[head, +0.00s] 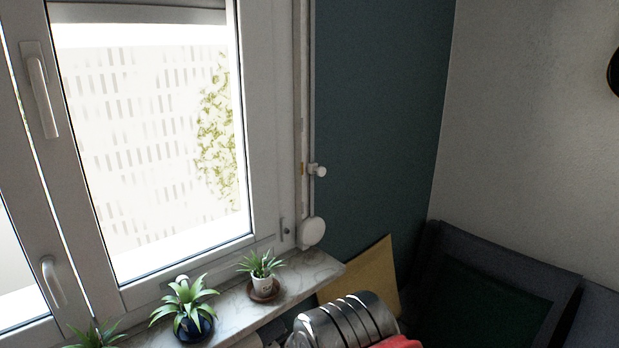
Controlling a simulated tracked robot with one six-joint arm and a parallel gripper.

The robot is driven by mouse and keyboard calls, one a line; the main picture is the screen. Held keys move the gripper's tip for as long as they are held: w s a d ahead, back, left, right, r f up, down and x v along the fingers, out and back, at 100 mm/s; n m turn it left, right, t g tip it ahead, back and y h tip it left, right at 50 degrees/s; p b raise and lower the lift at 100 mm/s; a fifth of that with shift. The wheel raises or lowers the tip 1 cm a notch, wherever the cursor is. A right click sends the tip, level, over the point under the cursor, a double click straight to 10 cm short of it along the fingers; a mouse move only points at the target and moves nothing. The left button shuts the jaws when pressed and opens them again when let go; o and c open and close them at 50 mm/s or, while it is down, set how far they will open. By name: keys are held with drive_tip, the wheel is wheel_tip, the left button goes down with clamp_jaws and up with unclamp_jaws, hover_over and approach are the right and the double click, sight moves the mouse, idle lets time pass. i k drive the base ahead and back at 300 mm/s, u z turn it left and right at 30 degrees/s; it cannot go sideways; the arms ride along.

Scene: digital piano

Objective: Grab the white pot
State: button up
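A dark blue pot (190,328) with a larger green plant stands to the left on the sill, and another plant (95,336) is cut off at the bottom edge. The window frame (268,130) rises behind.

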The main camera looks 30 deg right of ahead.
sight(262, 276)
drive_tip(key=k, duration=1.35)
drive_tip(key=u, duration=0.2)
drive_tip(key=i, duration=0.4)
drive_tip(key=u, duration=0.6)
drive_tip(key=i, duration=1.25)
drive_tip(key=u, duration=0.15)
